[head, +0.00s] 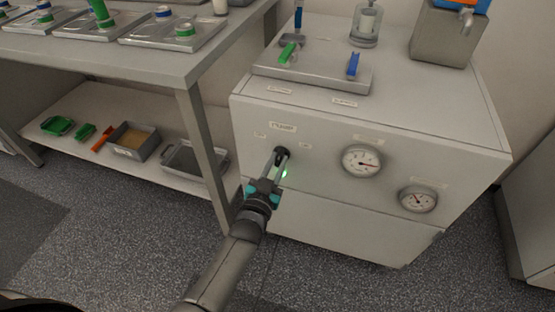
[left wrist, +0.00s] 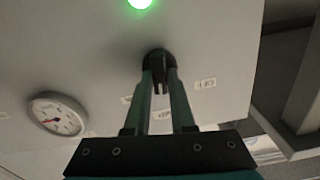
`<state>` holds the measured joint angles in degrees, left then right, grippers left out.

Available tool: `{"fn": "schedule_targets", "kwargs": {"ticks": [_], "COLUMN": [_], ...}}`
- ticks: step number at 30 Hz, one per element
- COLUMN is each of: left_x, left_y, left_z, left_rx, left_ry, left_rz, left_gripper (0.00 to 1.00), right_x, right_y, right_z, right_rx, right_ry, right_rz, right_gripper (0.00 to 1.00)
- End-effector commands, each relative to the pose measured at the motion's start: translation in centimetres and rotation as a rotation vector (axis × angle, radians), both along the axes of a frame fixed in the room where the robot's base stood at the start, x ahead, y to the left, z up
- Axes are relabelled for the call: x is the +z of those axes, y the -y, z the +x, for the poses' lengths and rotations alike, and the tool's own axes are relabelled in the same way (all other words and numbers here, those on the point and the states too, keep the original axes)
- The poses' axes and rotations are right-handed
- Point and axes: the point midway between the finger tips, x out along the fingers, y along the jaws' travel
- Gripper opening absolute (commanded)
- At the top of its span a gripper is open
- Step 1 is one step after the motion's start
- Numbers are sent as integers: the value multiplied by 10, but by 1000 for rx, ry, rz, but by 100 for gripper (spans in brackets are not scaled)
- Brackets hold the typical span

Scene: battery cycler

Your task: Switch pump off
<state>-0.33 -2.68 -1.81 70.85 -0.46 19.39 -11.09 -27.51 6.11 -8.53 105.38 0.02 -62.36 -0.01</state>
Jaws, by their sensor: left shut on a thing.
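The pump cabinet (head: 330,135) is a white box with a black rotary knob (head: 282,152) on its front, under a small label. My left gripper (head: 279,160) reaches up to the knob, and its fingers are shut on it. In the left wrist view the two fingers of my left gripper (left wrist: 162,85) close on the black knob (left wrist: 158,60). A green light glows beside the knob, and it shows bright in the left wrist view (left wrist: 139,3). The exact angle of the knob is hard to tell. My right gripper is not in view.
Two round gauges, one upper (head: 362,161) and one lower (head: 418,199), sit right of the knob. A metal plate with green and blue handles (head: 310,75) lies on the cabinet top. A bench (head: 150,63) with trays stands at left, its leg close to my arm.

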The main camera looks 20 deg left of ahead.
Motion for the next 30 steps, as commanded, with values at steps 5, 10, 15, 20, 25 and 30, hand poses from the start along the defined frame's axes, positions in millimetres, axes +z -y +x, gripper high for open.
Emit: {"fn": "schedule_targets", "kwargs": {"ticks": [5, 10, 15, 20, 25, 30], "left_x": [1, 0, 0, -1, -1, -1], "left_y": [-1, -2, -3, -3, -3, -4], "left_z": [0, 0, 0, 0, 0, 0], "left_rx": [-1, -1, 0, 0, 0, 0], "left_ry": [-7, -12, -17, -20, -23, -25], "left_rz": [-168, -324, -461, -563, -637, -678], "left_gripper": [0, 0, 0, 0, 0, 0], "right_x": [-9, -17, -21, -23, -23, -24], "right_y": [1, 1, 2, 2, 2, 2], "right_z": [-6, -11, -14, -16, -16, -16], "right_rx": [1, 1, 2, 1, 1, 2], "right_ry": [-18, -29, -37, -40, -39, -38], "right_rz": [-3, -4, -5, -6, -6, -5], "right_gripper": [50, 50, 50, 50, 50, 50]}}
